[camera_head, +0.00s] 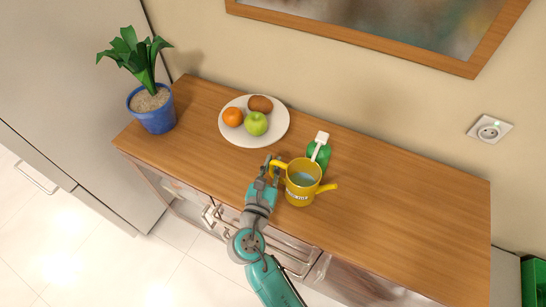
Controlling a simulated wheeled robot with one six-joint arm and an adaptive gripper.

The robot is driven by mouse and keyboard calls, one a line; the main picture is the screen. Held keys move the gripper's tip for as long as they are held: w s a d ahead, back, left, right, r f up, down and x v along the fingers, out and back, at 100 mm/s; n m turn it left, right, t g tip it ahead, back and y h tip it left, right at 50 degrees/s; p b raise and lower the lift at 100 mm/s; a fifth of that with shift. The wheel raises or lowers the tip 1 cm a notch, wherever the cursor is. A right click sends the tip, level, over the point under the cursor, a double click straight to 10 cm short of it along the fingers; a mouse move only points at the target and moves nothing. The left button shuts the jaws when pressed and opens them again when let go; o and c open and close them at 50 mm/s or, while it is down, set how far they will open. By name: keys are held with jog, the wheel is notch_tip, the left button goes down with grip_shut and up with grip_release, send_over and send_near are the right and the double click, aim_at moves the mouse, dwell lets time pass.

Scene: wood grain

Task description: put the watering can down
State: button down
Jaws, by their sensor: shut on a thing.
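The yellow watering can (301,189) is upright at the front middle of the wooden counter, its spout pointing right and its open top showing a blue-grey inside. Its handle is on the left side. My gripper (272,172) is at that handle and shut on it. The can's base is close to the counter top near the front edge; I cannot tell whether it touches.
A green bottle with a white top (318,152) stands just behind the can. A white plate (279,132) with fruit lies behind and left. A potted plant (154,113) stands at the left end. The counter's right half (410,208) is clear.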

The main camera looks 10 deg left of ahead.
jog(key=c, duration=1.2)
grip_release()
jog(key=shift+f, duration=0.15)
jog(key=s, duration=0.4)
jog(key=s+a, duration=0.1)
jog(key=s, duration=0.7)
jog(key=shift+a, duration=0.35)
